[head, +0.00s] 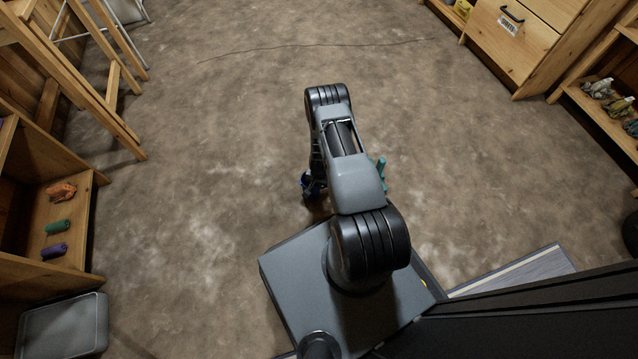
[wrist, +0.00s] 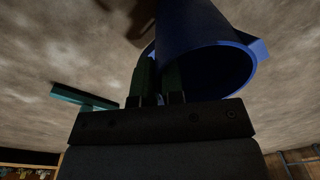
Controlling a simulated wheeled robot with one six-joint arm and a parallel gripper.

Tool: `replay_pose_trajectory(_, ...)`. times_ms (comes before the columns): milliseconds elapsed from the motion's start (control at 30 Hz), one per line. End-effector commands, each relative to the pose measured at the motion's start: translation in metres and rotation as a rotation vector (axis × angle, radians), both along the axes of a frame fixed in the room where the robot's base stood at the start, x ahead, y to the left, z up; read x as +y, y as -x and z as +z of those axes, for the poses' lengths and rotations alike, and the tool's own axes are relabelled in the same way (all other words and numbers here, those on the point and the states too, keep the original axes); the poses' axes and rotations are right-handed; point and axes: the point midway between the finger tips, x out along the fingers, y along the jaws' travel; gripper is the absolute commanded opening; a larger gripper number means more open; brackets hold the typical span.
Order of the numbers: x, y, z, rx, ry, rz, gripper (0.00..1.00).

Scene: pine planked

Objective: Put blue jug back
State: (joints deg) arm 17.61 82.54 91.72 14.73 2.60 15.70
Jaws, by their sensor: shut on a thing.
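The blue jug (wrist: 195,28) fills the upper middle of the wrist view, with its round open end toward the camera. My gripper (wrist: 158,78) is shut on the blue jug, its dark green fingers close together at the left part of the rim. A projection shows at the jug's right side; I cannot tell if it is the handle or spout. In the head view only a small blue part (head: 306,182) shows beside my arm, which hides the rest. The jug is held above the floor.
A low wooden shelf (head: 75,180) at the left holds an orange item (head: 61,192), a green can (head: 58,227) and a purple can (head: 54,251). A grey bin (head: 62,328) is below it. Wooden drawers (head: 513,45) and another shelf stand at the right.

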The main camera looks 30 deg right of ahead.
Motion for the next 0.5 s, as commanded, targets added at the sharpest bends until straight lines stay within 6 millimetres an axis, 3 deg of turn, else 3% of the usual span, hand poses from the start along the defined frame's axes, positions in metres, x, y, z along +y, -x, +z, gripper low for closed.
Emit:
replay_pose_trajectory(400,-0.0001,-0.0003,-0.0059,-0.001,0.001,-0.001,0.0)
replay_pose_trajectory(433,0.0,-0.0002,-0.0042,-0.001,0.001,-0.001,0.12)
replay_pose_trajectory(500,0.0,-0.0002,-0.0038,-0.001,0.001,-0.001,0.18)
